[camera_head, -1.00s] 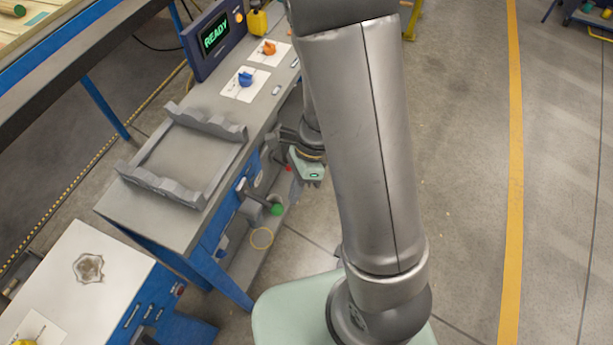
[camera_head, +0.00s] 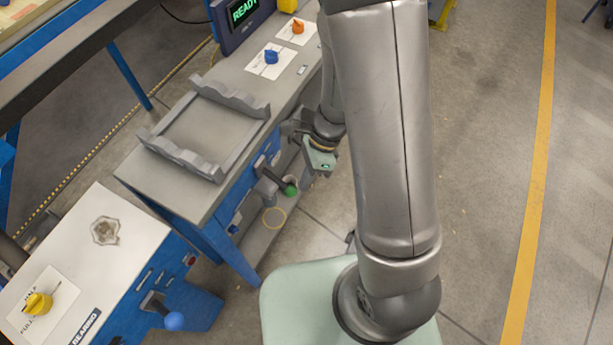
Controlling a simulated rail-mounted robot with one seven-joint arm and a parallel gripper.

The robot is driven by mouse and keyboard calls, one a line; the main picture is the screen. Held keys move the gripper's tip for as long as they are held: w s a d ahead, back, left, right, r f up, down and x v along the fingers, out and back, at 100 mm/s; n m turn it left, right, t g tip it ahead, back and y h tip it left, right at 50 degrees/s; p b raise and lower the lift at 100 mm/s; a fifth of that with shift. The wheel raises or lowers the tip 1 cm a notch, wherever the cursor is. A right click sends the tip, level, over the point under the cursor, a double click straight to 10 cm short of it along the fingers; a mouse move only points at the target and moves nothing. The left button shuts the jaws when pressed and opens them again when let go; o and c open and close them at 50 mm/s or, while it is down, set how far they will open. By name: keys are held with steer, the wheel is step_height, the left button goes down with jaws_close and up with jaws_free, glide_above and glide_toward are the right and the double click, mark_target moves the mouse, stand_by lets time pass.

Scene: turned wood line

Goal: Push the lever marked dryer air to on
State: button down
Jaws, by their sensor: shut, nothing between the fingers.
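A lever with a green ball knob (camera_head: 290,190) sticks out from the blue front of the grey bench (camera_head: 225,185). Another lever with a blue ball knob (camera_head: 174,321) sticks out from the front of the white-topped bench (camera_head: 130,255) at lower left. I cannot read a dryer air marking on either lever. My gripper (camera_head: 318,160) is shut and empty. It is beside the grey bench's front, just above and right of the green knob in the picture, apparently apart from it. My arm partly hides the bench's far end.
A grey cradle (camera_head: 175,152) sits on the grey bench, with blue (camera_head: 271,57) and orange (camera_head: 297,27) knobs and a READY display (camera_head: 242,14) beyond. A yellow HALF/FULL knob (camera_head: 38,303) is on the white top. The floor at right is clear.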

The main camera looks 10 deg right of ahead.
steer(key=shift+r, duration=0.15)
steer(key=w+d+r+p, duration=0.3)
steer(key=d+r+p, duration=0.1)
steer(key=d+r, duration=0.6)
steer(key=s+a+r+n+t+h+p, duration=0.1)
steer(key=s+r+n+t+h+p, duration=0.1)
steer(key=s+r+n, duration=0.3)
steer(key=s+r+n+t+h+p, duration=0.2)
steer(key=s+r+n, duration=0.3)
steer(key=r+n, duration=0.6)
steer(key=n, duration=0.2)
steer(key=shift+a+r+n+p, duration=0.3)
steer(key=shift+a+r+p, duration=0.1)
